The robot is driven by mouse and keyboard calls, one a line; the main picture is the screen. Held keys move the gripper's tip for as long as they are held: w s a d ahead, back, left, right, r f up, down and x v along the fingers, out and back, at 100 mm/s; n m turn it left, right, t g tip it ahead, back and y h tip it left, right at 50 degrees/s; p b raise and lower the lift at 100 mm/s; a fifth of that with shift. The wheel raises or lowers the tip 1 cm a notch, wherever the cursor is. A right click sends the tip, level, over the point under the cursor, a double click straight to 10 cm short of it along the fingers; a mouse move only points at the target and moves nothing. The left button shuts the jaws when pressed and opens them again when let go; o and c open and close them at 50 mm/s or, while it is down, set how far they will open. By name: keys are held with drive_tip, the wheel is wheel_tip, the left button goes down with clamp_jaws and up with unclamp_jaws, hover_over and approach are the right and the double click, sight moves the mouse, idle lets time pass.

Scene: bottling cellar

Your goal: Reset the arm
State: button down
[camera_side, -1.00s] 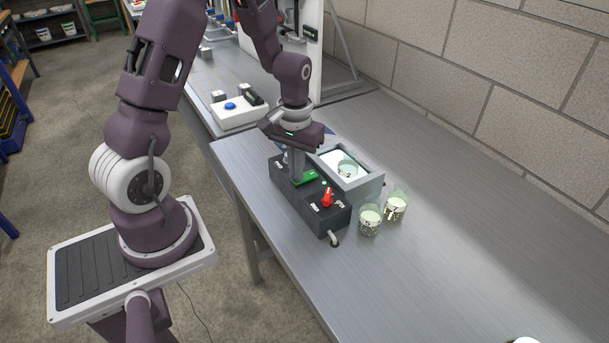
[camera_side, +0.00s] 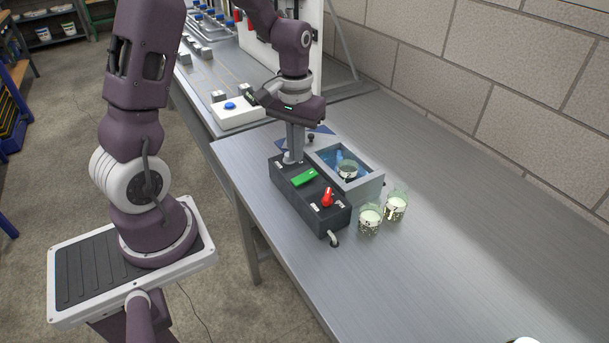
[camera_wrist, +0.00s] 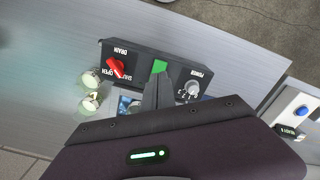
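My gripper (camera_side: 294,153) points down over the black control box (camera_side: 314,211), with its fingertips by the grey knob at the box's far end. In the wrist view the fingers (camera_wrist: 159,82) look pressed together, nothing visible between them, and their tips overlap the edge of the green switch (camera_wrist: 160,66). The grey knob (camera_wrist: 192,89) by the POWER label is beside them. The red drain lever (camera_side: 327,197) stands at the near end of the box; it also shows in the wrist view (camera_wrist: 115,68). Whether the fingers touch the box cannot be told.
A grey basin (camera_side: 371,187) with a blue interior adjoins the box and holds a glass (camera_side: 348,170). Two glasses with pale contents, one (camera_side: 370,219) and another (camera_side: 396,206), stand beside it. A white block with a blue button (camera_side: 230,106) is behind.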

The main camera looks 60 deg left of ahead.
drive_tip(key=s+d+r+m+t, duration=0.1)
drive_tip(key=s+d+r, duration=0.15)
drive_tip(key=r, duration=0.25)
drive_tip(key=s+d+r+m+t, duration=0.1)
drive_tip(key=d+r, duration=0.3)
drive_tip(key=r, duration=0.1)
drive_tip(key=s+d+r+m+t, duration=0.1)
drive_tip(key=s+d+r+m, duration=0.1)
drive_tip(key=s, duration=0.4)
drive_tip(key=s+d+r+m+t, duration=0.2)
drive_tip(key=s+d+r, duration=0.2)
drive_tip(key=s, duration=0.2)
drive_tip(key=shift+s+r+t, duration=0.3)
drive_tip(key=shift+s+r, duration=0.1)
